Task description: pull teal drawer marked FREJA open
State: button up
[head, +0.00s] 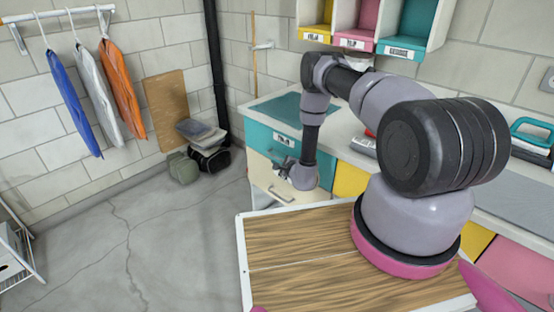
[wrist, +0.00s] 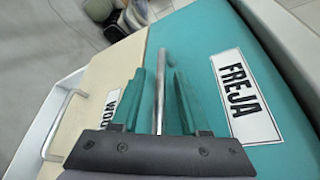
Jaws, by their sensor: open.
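The teal drawer (head: 320,172) is the top drawer of the cabinet in the head view, and its front looks flush. In the wrist view the teal drawer front (wrist: 215,50) carries a white label reading FREJA (wrist: 243,96). Its metal bar handle (wrist: 161,62) runs between the two teal fingers of my gripper (wrist: 159,78). The fingers are open, with a gap on each side of the bar. In the head view my gripper (head: 299,174) is in front of the cabinet and hides the drawer's handle.
A cream drawer (head: 262,178) with its own handle (head: 281,196) is just below. A wood-topped surface (head: 300,255) lies in front of my arm. Yellow (head: 350,181) drawers stand to the right. The floor (head: 150,240) to the left is clear.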

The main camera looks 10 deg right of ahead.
grip_shut()
dwell(1.5)
